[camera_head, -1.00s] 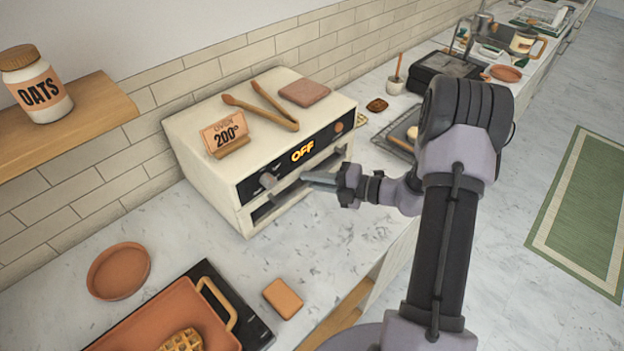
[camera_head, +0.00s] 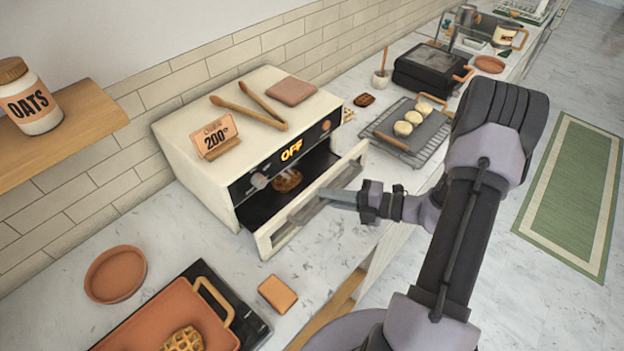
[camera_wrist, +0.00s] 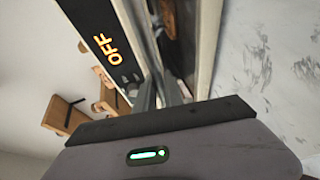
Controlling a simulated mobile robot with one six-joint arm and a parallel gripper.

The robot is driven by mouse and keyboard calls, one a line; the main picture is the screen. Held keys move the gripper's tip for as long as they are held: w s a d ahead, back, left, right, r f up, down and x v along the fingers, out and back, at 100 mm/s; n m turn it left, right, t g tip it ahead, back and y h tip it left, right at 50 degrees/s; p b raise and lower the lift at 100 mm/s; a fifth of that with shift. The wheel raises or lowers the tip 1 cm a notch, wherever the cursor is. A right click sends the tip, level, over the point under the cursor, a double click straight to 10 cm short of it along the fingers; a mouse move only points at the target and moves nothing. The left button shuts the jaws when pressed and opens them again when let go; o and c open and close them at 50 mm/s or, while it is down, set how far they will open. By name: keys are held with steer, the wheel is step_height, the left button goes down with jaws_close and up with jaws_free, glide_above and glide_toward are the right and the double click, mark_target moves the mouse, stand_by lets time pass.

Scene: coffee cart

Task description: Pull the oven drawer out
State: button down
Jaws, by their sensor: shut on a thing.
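The cream oven (camera_head: 240,140) stands on the counter against the tiled wall, its display reading OFF. Its drawer (camera_head: 273,240) is pulled partly out toward the right, and a round brown item (camera_head: 287,180) shows inside. My gripper (camera_head: 325,197) is at the drawer's front, shut on the drawer handle (camera_head: 308,209). In the wrist view my gripper's fingers (camera_wrist: 158,92) reach to the drawer front (camera_wrist: 208,45), with the oven's OFF panel (camera_wrist: 108,45) to the left. The exact contact at the handle is partly hidden by the fingers.
A rack with buns (camera_head: 405,135) is to the right. An orange tray (camera_head: 150,325) and a sponge-like block (camera_head: 277,294) lie in front. Counter beside the drawer is clear.

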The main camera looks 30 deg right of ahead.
steer(key=s+d+p, duration=0.2)
steer(key=s+d, duration=0.2)
steer(key=s, duration=0.5)
steer(key=shift+s, duration=0.25)
steer(key=c, duration=1.7)
jaws_free()
steer(key=p+v, duration=0.2)
steer(key=v, duration=1.5)
steer(key=shift+s+d+r, duration=0.1)
steer(key=shift+r, duration=0.1)
